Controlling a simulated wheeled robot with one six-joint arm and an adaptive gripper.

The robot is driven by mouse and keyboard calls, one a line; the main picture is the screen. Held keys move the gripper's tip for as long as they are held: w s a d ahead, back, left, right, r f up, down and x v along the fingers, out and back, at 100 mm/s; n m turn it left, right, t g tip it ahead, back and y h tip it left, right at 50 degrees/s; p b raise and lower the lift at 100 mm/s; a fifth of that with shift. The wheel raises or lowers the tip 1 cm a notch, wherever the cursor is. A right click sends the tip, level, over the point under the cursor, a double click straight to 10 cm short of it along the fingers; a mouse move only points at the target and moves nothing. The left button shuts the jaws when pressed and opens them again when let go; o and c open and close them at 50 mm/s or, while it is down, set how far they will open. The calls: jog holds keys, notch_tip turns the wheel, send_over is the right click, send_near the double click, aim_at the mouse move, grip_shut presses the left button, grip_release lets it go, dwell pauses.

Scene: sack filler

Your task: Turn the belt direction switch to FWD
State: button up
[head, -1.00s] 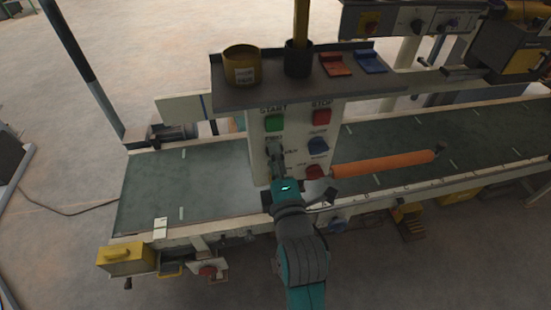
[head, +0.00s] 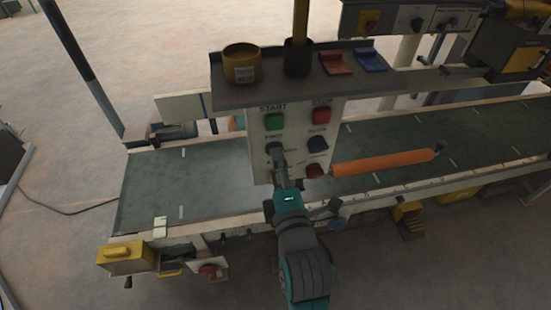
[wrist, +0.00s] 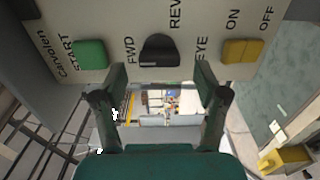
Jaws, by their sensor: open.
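The belt direction switch is a black rotary knob (wrist: 159,50) on the pale control panel (wrist: 100,18). In the wrist view FWD is printed to its left and REV above it to the right. Its pointing direction is hard to tell. My gripper (wrist: 161,80) is open and empty, its two fingers apart, with the knob showing between and beyond the tips. No contact with the knob is visible. In the head view my gripper (head: 279,160) is in front of the panel, just below the knob (head: 274,148).
Near the knob are the green START button (wrist: 90,54) and the yellow EYE switch (wrist: 242,51).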

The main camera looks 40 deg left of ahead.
jog(key=v, duration=0.9)
jog(key=shift+s+d, duration=0.15)
jog(key=shift+f, duration=0.1)
jog(key=s+d+f+m+t+h, duration=0.1)
jog(key=s+d+f+m+h, duration=0.1)
jog(key=d+f+m, duration=0.45)
jog(key=s+d+f+m+t+h, duration=0.1)
jog(key=d+f+m+h, duration=0.15)
jog(key=d, duration=0.65)
jog(key=s+d+f+m+t+h, duration=0.1)
jog(key=s+d+f+m+h, duration=0.15)
jog(key=d+f+m, duration=0.4)
jog(key=s+d+r+m+h, duration=0.1)
jog(key=s+d+m+h, duration=0.5)
jog(key=s+d+m, duration=0.6)
jog(key=s+d, duration=0.2)
jog(key=s, duration=0.3)
jog(key=shift+s+r+h, duration=0.15)
jog(key=shift+h, duration=0.25)
jog(key=shift+m, duration=0.25)
